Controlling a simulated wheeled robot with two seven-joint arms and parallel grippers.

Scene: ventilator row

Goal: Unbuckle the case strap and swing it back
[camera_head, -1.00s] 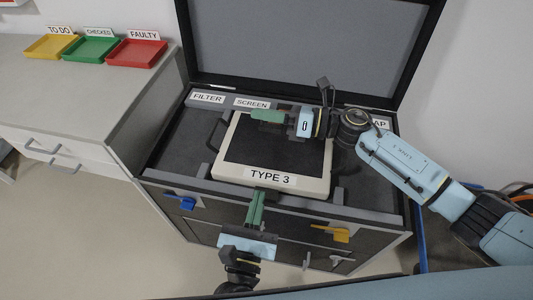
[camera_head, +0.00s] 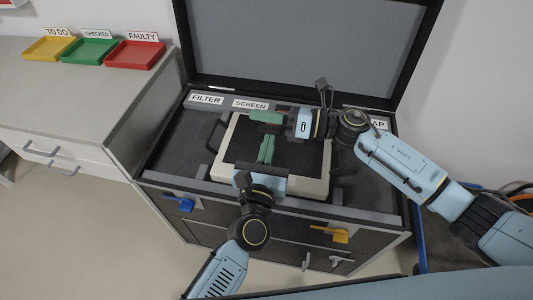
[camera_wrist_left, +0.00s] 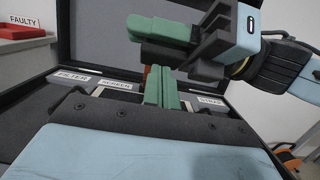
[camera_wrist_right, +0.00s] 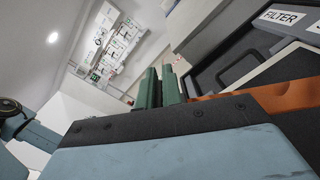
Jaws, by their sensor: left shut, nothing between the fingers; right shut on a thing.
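The open case (camera_head: 173,140) holds a white-framed device (camera_head: 317,185) with a dark screen. An orange-brown strip, apparently the case strap (camera_wrist_right: 270,97), runs beside my right fingers in the right wrist view. A small orange bit also shows behind the left fingers in the left wrist view (camera_wrist_left: 147,71). My right gripper (camera_head: 266,116) is over the device's far edge, shut on what looks like the strap. My left gripper (camera_head: 266,149) is shut and empty above the screen, just nearer than the right fingertips. The buckle cannot be made out.
The case lid (camera_head: 310,40) stands open behind. Labels FILTER (camera_head: 206,99) and SCREEN (camera_head: 250,104) mark the back ledge. A blue latch (camera_head: 181,204) and a yellow latch (camera_head: 330,233) are on the front. Yellow, green and red trays (camera_head: 135,54) sit on the left counter.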

